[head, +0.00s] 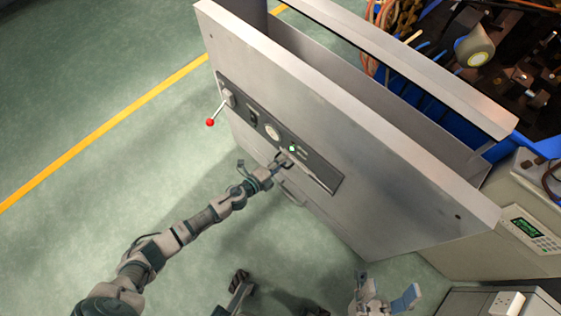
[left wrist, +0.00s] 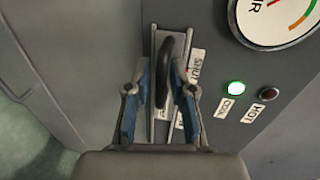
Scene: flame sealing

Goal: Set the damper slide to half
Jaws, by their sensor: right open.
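The damper slide's dark curved handle (left wrist: 167,72) stands in a pale slotted track on the panel in the left wrist view. A label reading SHUT (left wrist: 196,66) is beside the track's upper part; lower labels are partly hidden by a finger. My left gripper (left wrist: 160,103) has its blue-padded fingers apart on either side of the handle, with visible gaps. In the head view my left gripper (head: 281,164) is at the grey control panel (head: 325,176), hiding most of the slide. My right gripper (head: 388,301) is open and empty at the bottom, away from the panel.
A red-knobbed lever (head: 211,122) and a round gauge (head: 272,132) are on the same panel. A green lamp (left wrist: 235,88) is lit and the HOT lamp (left wrist: 269,94) is dark. A keypad unit (head: 532,230) stands at right. Open green floor (head: 90,125) lies left.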

